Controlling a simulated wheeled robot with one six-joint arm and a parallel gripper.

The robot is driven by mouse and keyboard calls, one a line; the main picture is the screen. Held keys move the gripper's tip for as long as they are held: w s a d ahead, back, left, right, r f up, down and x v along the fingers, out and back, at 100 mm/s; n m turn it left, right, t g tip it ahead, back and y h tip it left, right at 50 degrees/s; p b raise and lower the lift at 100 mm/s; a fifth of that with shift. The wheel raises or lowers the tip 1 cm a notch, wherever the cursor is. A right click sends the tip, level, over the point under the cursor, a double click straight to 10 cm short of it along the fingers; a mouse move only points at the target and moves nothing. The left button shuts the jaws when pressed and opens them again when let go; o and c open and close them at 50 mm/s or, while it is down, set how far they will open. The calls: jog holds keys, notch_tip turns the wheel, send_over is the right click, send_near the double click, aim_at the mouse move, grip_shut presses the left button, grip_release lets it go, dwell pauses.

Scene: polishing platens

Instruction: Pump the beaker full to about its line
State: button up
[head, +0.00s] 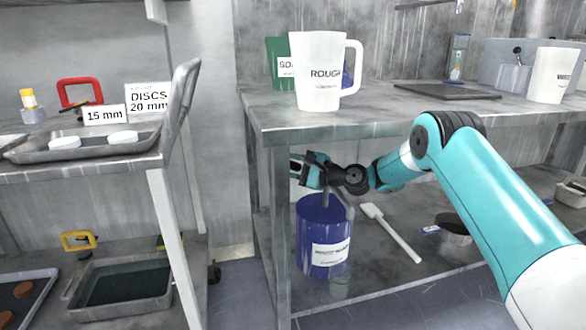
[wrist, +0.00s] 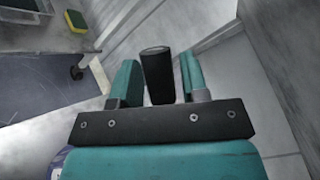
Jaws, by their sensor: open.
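A blue drum (head: 323,218) with a white label stands on the lower shelf in the head view. A grey spout bends down from its top on the right side. A small clear beaker (head: 340,287) stands at the drum's front foot, below the spout; its line and level are too small to make out. My gripper (head: 303,168) is just above the drum, under the upper shelf. In the wrist view my gripper (wrist: 159,72) is open, with a black cylinder (wrist: 158,76), seemingly the pump's head, standing between the fingers. I cannot tell whether either finger touches it.
The upper shelf (head: 400,102) lies close above my gripper and carries a white ROUGH jug (head: 318,72). A table leg (head: 279,235) stands left of the drum. A white paddle (head: 392,232) and a dark bowl (head: 455,229) lie to the right on the lower shelf.

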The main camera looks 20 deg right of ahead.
grip_shut()
jog(key=shift+s+a+f+n+g+h+p, duration=0.15)
jog(key=shift+a+f+n+g+h, duration=0.1)
jog(key=shift+f+n, duration=0.4)
jog(key=shift+a+f+n+g+h+p, duration=0.25)
jog(key=shift+f+n, duration=0.25)
jog(key=shift+f, duration=0.4)
jog(key=shift+s+a+f+n+g+h+p, duration=0.1)
jog(key=shift+f+n+h, duration=0.2)
jog(key=shift+f+n, duration=0.35)
grip_release()
jog(key=shift+a+f, duration=0.1)
